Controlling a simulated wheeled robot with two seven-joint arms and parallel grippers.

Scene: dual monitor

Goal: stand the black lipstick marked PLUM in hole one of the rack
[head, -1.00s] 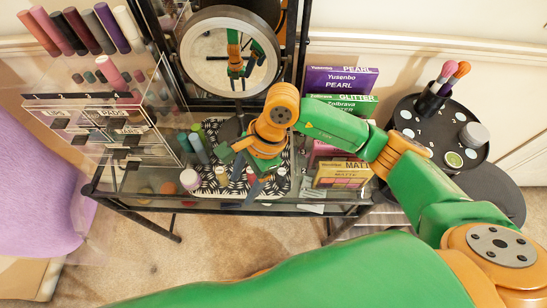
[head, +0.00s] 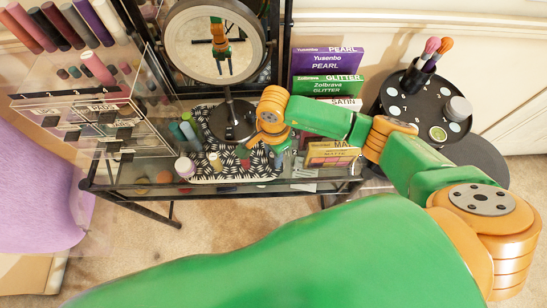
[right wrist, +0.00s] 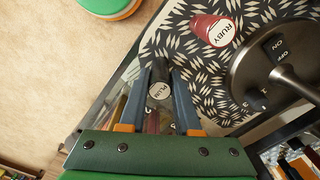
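The black PLUM lipstick (right wrist: 158,91) shows in the right wrist view with its round white label facing the camera. It sits between the two blue-grey fingers of my right gripper (right wrist: 164,72). A narrow gap shows on its right side, so the fingers look open around it. In the head view my right gripper (head: 277,150) is low over the right part of the patterned mat, and the lipstick cannot be made out there. A clear rack (head: 150,75) with numbers along an edge stands at the left; I cannot make out hole one. My left gripper is out of view.
A red RUBY lipstick (right wrist: 212,28) stands on the patterned mat (head: 232,177). Upright boxes (head: 328,85) are right of my gripper. A black round tray (head: 425,105) with brushes is further right.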

